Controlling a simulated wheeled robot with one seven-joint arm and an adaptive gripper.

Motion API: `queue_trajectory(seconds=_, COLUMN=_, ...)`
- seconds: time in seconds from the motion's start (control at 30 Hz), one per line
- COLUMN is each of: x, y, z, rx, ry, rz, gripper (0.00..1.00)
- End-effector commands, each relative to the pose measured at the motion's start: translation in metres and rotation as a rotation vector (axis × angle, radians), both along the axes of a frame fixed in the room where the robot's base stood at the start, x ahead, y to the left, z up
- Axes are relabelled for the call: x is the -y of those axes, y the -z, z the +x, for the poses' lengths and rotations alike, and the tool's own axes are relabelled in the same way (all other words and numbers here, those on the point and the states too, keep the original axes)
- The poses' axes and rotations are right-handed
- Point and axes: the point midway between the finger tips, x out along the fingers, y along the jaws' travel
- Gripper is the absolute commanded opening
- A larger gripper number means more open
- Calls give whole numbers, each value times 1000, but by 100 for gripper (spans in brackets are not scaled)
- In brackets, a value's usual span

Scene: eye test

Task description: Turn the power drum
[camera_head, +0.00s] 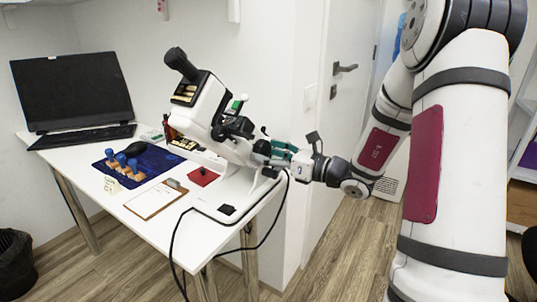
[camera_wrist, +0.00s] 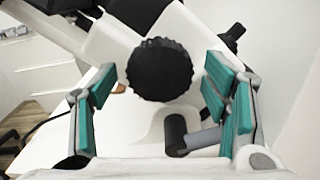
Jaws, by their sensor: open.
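The power drum (camera_wrist: 160,69) is a round black ribbed knob on the side of a white and black lensmeter (camera_head: 205,118). In the wrist view it appears between and slightly above the green-padded fingertips of my gripper (camera_wrist: 158,90), with a visible gap on each side. My gripper (camera_head: 287,152) is open and empty. In the head view it reaches from the right to the lensmeter's side, close to the drum (camera_head: 262,147), which is partly hidden there. How far the fingertips reach over the drum in depth I cannot tell.
A black cylinder on a grey lever (camera_wrist: 176,134) sits below the drum, between the fingers. The white table (camera_head: 120,208) also bears a monitor (camera_head: 71,90), keyboard (camera_head: 82,136), blue mat (camera_head: 152,160) and clipboard (camera_head: 156,200). A black cable (camera_head: 262,240) hangs off its edge. A wall and door stand behind.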

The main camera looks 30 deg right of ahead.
Motion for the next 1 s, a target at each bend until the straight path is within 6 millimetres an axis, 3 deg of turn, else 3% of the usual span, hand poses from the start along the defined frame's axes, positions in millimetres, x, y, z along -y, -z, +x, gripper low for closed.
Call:
queue_trajectory(seconds=0.17, x=0, y=0, z=0, rx=0, ry=0, rz=0, gripper=67)
queue_trajectory(seconds=0.37, x=0, y=0, z=0, rx=0, ry=0, rz=0, gripper=21)
queue_trajectory(seconds=0.57, x=0, y=0, z=0, rx=10, ry=-1, rz=-16, gripper=20)
queue_trajectory(seconds=1.0, x=0, y=2, z=0, rx=222, ry=-1, rz=-383, gripper=20)
